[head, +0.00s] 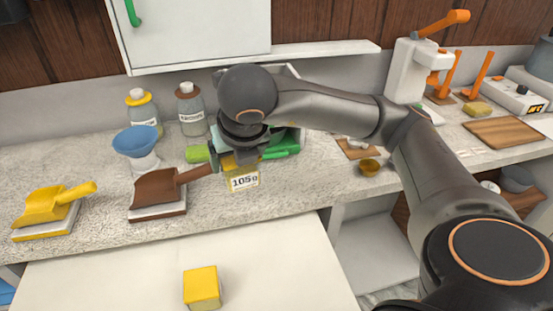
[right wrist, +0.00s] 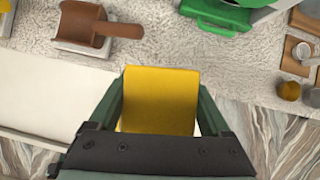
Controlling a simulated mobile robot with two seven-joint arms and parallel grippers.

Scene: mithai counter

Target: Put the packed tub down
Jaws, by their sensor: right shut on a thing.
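My right gripper (right wrist: 160,92) is shut on a yellow tub (right wrist: 160,100), with one green-grey finger on each side of it. In the head view my right gripper (head: 238,157) hangs over the front of the counter, and only a bit of yellow tub (head: 230,164) shows beneath it. A pale plate reading about "105g" (head: 244,181) shows just below; I cannot tell whether it is on the tub. Another yellow tub (head: 201,287) stands on the white tabletop (head: 110,285) in front. My left gripper is not in view.
A brown scoop on its stand (head: 160,192) is left of my right gripper, with a yellow scoop (head: 55,205) farther left. A blue funnel (head: 137,141) and two bottles stand behind. A green device (right wrist: 225,14) is beyond the held tub. Much of the white tabletop is bare.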

